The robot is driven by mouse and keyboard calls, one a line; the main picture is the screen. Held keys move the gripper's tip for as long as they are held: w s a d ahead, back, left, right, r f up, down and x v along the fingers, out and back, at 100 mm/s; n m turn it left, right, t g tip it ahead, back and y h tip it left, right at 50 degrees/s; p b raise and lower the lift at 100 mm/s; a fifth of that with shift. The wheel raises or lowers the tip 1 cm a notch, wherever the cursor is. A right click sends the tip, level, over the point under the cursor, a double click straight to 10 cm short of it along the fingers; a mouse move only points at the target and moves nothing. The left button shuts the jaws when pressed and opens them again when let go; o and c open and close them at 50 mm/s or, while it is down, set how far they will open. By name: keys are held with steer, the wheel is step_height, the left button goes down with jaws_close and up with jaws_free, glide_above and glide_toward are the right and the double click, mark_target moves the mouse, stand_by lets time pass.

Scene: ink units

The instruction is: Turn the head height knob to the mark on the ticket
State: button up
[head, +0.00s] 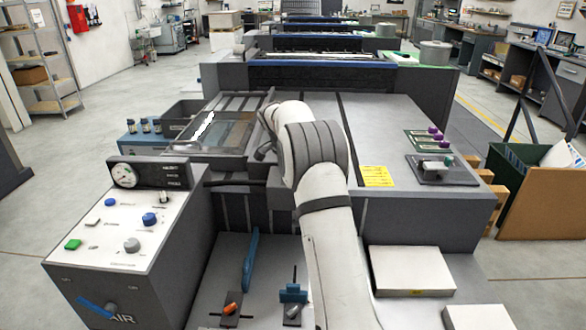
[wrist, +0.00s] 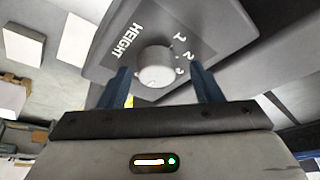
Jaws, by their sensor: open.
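The grey-white round knob (wrist: 155,66) sits on a dark grey panel (wrist: 205,22) in the wrist view. The panel carries the word HEIGHT and the numbers 1, 2 and 3. I cannot read clearly which number the knob points to. My gripper (wrist: 160,69) is open, with one blue finger on each side of the knob in the picture. Gaps show between fingers and knob; I see no contact. A yellow printed sheet (head: 377,176), perhaps the ticket, lies on the machine top right of my arm. Its text is too small to read. My arm hides my gripper and this knob in the head view.
A control console (head: 130,235) with gauge, buttons and knobs stands at left. A glass-covered tray (head: 215,133) lies left of my arm. A dark plate with small parts (head: 440,169) sits at right. White paper stacks (head: 410,270) lie at front right.

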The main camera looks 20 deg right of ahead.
steer(key=v, duration=0.7)
steer(key=shift+a, duration=0.15)
steer(key=shift+s+r, duration=0.1)
steer(key=shift+r, duration=0.1)
